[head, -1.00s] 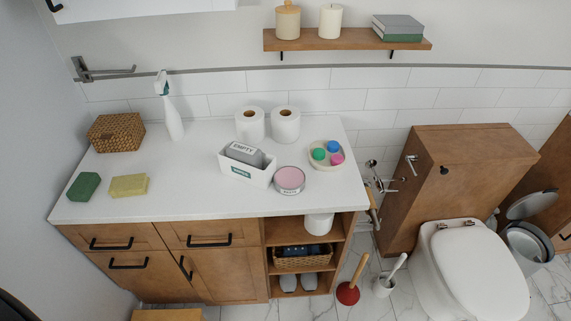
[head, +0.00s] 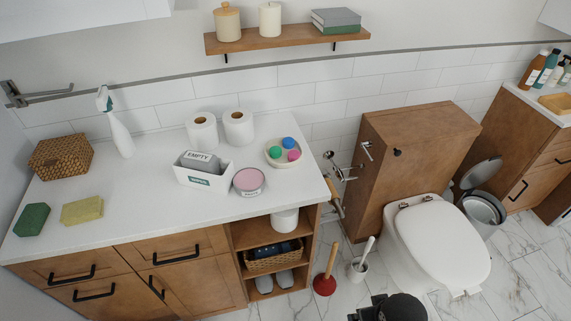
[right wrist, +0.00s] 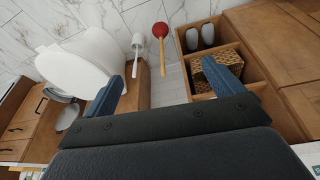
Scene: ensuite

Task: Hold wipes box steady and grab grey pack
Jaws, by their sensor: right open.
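The white wipes box (head: 203,181) stands on the white counter, left of a pink-topped round tin. The grey pack (head: 200,162) sits tilted in the box, with a white label reading EMPTY at its top. My right gripper (right wrist: 168,82) shows in the right wrist view with its two blue fingers wide apart and nothing between them. It is over the floor side of the cabinet, away from the box. A dark part of my arm shows at the bottom of the head view. My left gripper is in neither current view.
The counter (head: 140,185) also holds a spray bottle (head: 118,130), a wicker box (head: 60,157), two sponges, two paper rolls (head: 238,128), the pink tin (head: 249,181) and a dish of coloured balls (head: 286,155). The counter front is clear. A toilet (head: 435,240) and plunger (head: 325,284) stand right.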

